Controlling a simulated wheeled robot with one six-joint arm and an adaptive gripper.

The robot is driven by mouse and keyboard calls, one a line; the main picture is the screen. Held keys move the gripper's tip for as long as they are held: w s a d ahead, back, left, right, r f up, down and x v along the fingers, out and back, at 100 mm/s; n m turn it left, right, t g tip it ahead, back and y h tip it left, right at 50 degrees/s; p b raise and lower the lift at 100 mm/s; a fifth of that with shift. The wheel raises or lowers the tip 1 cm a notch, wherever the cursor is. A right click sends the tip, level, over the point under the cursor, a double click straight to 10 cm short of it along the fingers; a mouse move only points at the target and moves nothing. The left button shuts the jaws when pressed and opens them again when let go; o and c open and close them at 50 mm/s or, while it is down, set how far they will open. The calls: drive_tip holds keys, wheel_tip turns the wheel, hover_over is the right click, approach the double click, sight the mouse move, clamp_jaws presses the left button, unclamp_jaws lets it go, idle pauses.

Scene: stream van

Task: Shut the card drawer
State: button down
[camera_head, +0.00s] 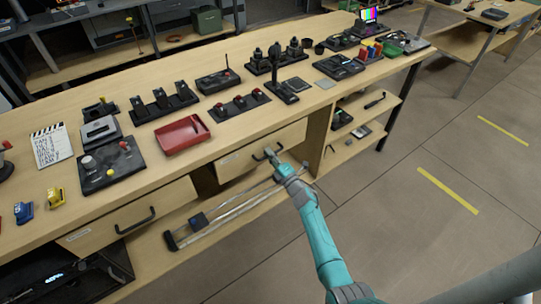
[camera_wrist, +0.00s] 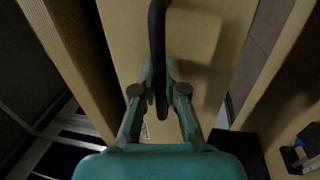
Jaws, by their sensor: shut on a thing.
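Two pale wood drawers sit under the long table, each with a small label I cannot read, so I cannot tell which is the card drawer. The right drawer (camera_head: 235,165) has a black bar handle, which also shows in the wrist view (camera_wrist: 157,45). My gripper (camera_head: 272,156) is at this handle, and in the wrist view its teal fingers (camera_wrist: 160,92) are shut around the bar's lower end. The right drawer's front looks close to the table edge; I cannot tell how far it stands out. The left drawer (camera_head: 110,228) has its own black handle (camera_head: 135,221).
The tabletop carries a red tray (camera_head: 182,134), a clapperboard (camera_head: 50,145), a black control panel (camera_head: 110,165) and several devices. A lower shelf holds a long tripod-like item (camera_head: 225,215). The floor to the right, with yellow marks (camera_head: 447,190), is clear.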

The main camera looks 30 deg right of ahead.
drive_tip(key=c, duration=1.2)
unclamp_jaws()
drive_tip(key=shift+w, duration=0.2)
drive_tip(key=shift+s, duration=0.1)
drive_tip(key=s+f, duration=0.2)
drive_tip(key=s, duration=0.9)
drive_tip(key=shift+s+d, duration=0.15)
drive_tip(key=shift+s, duration=0.2)
drive_tip(key=shift+f, duration=0.15)
